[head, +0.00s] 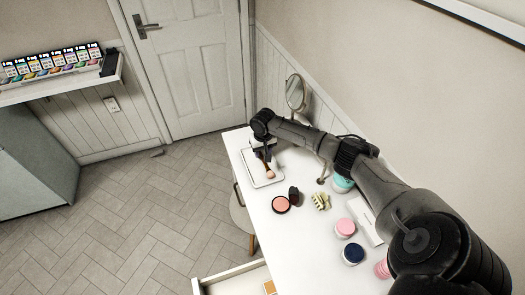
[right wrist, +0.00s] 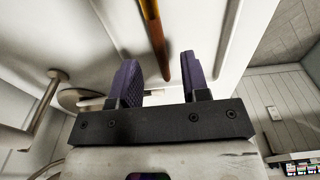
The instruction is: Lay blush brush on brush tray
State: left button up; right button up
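The blush brush (head: 269,171) is over the white brush tray (head: 274,181) at the far end of the table. Its pinkish head points toward the near side of the tray, and its handle runs up under my right gripper. It looks as if it lies on the tray, though contact is hard to tell. My right gripper (head: 262,154) is right above the handle end. In the right wrist view, the purple fingers (right wrist: 160,82) are apart, with the brush handle (right wrist: 154,35) between them and gaps on both sides. My left gripper is out of view.
A round mirror (head: 296,92) stands behind the tray by the wall. Nearer on the white table (head: 300,240) are an open blush compact (head: 281,204), a dark small item (head: 294,195), a hair clip (head: 321,201) and several jars. An open drawer (head: 235,282) juts out at the near left.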

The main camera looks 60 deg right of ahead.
jog(key=shift+r, duration=0.25)
notch_tip(320, 180, up, 13)
jog(key=b, duration=0.2)
jog(key=shift+s+a+r, duration=0.15)
jog(key=shift+s+a, duration=0.15)
dwell(0.3)
dwell(0.4)
